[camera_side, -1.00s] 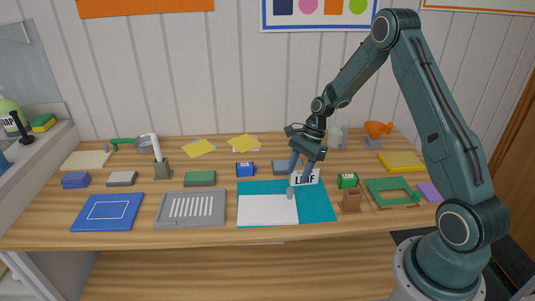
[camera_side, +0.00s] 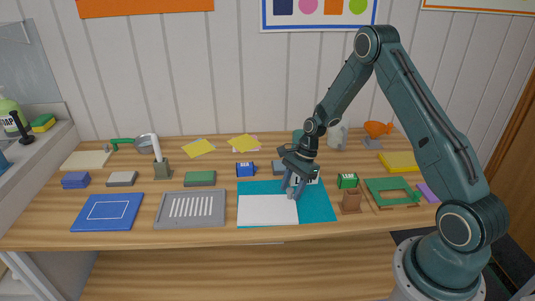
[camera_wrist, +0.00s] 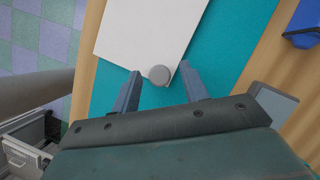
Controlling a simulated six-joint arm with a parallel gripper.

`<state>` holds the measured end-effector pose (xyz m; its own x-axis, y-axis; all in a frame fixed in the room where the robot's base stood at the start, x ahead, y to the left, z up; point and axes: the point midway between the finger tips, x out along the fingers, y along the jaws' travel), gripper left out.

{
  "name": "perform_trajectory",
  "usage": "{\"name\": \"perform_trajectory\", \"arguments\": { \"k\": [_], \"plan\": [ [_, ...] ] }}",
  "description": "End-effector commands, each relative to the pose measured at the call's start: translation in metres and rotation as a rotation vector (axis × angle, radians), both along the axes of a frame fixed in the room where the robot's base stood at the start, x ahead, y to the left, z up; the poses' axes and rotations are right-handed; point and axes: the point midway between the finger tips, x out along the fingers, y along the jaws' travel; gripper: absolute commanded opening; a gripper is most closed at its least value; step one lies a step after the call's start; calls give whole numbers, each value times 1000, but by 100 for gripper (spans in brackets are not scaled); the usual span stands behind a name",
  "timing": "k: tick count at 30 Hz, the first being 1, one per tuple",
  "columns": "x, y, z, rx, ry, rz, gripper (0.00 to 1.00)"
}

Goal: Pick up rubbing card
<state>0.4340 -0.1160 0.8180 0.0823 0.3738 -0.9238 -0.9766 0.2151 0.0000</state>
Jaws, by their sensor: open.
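A white card (camera_side: 268,210) lies flat on the teal mat (camera_side: 318,207); it also shows in the wrist view (camera_wrist: 150,25). A small grey round knob (camera_wrist: 159,75) stands at the card's corner; I cannot tell if it is fixed to the card. A small lettered white card at the back of the mat is mostly hidden behind my gripper. I cannot tell which is the rubbing card. My gripper (camera_side: 293,190) is open and low over the mat. In the wrist view its fingertips (camera_wrist: 160,72) are on both sides of the knob, with gaps visible.
A blue box (camera_side: 245,169) and a grey block (camera_side: 279,167) stand behind the mat. To the right are a green box (camera_side: 347,180), a brown stand (camera_side: 350,201) and a green frame (camera_side: 377,188). A grey slotted tray (camera_side: 163,209) lies to the left.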

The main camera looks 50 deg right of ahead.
Motion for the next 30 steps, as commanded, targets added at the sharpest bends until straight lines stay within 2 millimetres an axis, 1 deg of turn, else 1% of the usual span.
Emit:
{"name": "perform_trajectory", "arguments": {
  "k": [14, 15, 17, 21, 22, 30],
  "plan": [
    [0, 0, 0, 0, 0, 0, 44],
    [0, 0, 0, 0, 0, 0, 41],
    [0, 0, 0, 0, 0, 0, 29],
    [0, 0, 0, 0, 0, 0, 1],
    [0, 0, 0, 0, 0, 0, 0],
    [0, 0, 0, 0, 0, 0, 0]
  ]
}}
